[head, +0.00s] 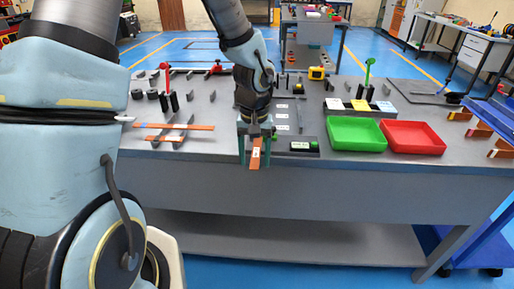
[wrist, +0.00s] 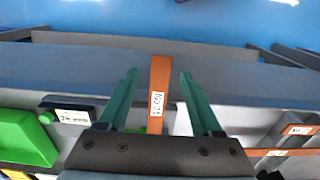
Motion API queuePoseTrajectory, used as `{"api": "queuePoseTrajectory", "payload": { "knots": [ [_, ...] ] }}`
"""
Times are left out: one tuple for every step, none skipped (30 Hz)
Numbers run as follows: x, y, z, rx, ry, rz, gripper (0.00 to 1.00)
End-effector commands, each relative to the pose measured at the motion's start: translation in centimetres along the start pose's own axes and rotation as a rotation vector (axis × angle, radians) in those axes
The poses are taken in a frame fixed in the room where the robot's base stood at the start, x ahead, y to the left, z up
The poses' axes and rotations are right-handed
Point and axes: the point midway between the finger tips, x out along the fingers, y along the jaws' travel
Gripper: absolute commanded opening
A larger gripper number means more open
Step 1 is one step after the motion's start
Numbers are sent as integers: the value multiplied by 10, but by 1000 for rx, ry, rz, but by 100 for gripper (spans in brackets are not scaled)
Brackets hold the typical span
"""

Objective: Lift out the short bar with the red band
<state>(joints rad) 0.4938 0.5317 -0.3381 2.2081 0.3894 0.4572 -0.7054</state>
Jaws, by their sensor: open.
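My gripper (head: 254,163) is open at the front edge of the grey workbench, pointing down. Its two green fingers stand on either side of a copper bar (head: 255,157), with a visible gap on each side in the wrist view (wrist: 160,85). This bar carries a white label with black lettering, and its end sticks out past the bench edge. Two more copper bars lie across a grey rack on the left, an upper one (head: 200,127) and a lower one (head: 150,138). I cannot make out a red band on any bar.
A green tray (head: 357,149) and a red tray (head: 413,152) stand right of my gripper. A small black device with a green knob (head: 303,146) sits close beside it. Several copper pieces (head: 478,131) stand at the bench's right end. Space before the bench is clear.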

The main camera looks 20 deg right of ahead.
Motion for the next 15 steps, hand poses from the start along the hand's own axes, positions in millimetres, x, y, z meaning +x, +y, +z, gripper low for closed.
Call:
{"api": "queuePoseTrajectory", "payload": {
  "knots": [
    [0,0,0,0,0,0,66],
    [0,0,0,0,0,0,66],
    [0,0,0,0,0,0,66],
    [0,0,0,0,0,0,66],
    [0,0,0,0,0,0,64],
    [0,0,0,0,0,0,60],
    [0,0,0,0,0,0,56],
    [0,0,0,0,0,0,53],
    [0,0,0,0,0,0,48],
    [0,0,0,0,0,0,45],
    [0,0,0,0,0,0,42],
    [0,0,0,0,0,0,37],
    [0,0,0,0,0,0,34],
    [0,0,0,0,0,0,30],
    [0,0,0,0,0,0,26]
  ]
}}
